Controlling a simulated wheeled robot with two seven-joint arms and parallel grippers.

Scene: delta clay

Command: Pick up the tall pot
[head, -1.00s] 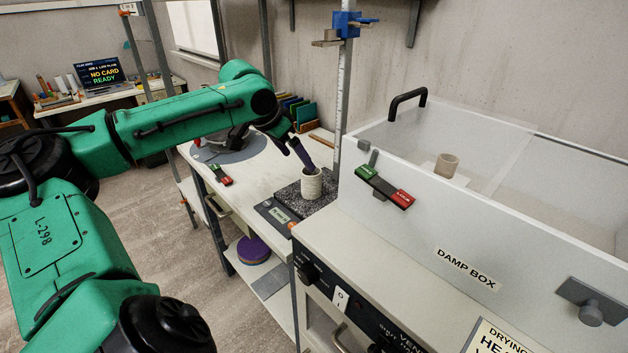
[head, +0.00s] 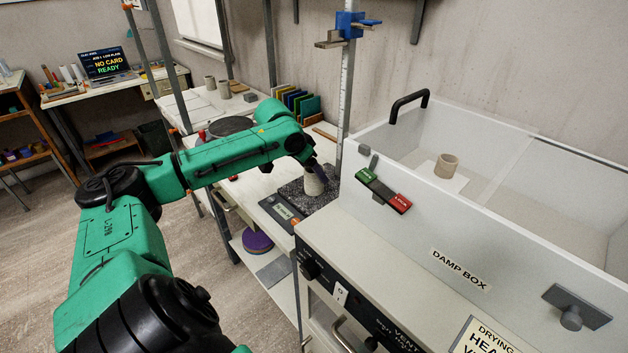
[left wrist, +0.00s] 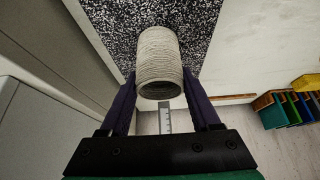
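The tall pot (head: 315,183), a pale ribbed cylinder, stands on a dark speckled slab (head: 293,190) on the bench. My left gripper (head: 312,168) reaches down over it from above and hides part of it. In the left wrist view the pot (left wrist: 160,52) lies between the two purple fingers of the left gripper (left wrist: 160,72), its open rim toward the camera. The fingers are spread, one on each side, with a narrow gap beside the pot wall. My right gripper is not in view.
A white damp box (head: 480,215) stands right of the slab, with a short beige pot (head: 447,166) inside. A measuring post (head: 346,85) rises behind the slab. Coloured upright boards (head: 298,104) stand at the back of the bench. A dark round wheel (head: 230,126) sits farther left.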

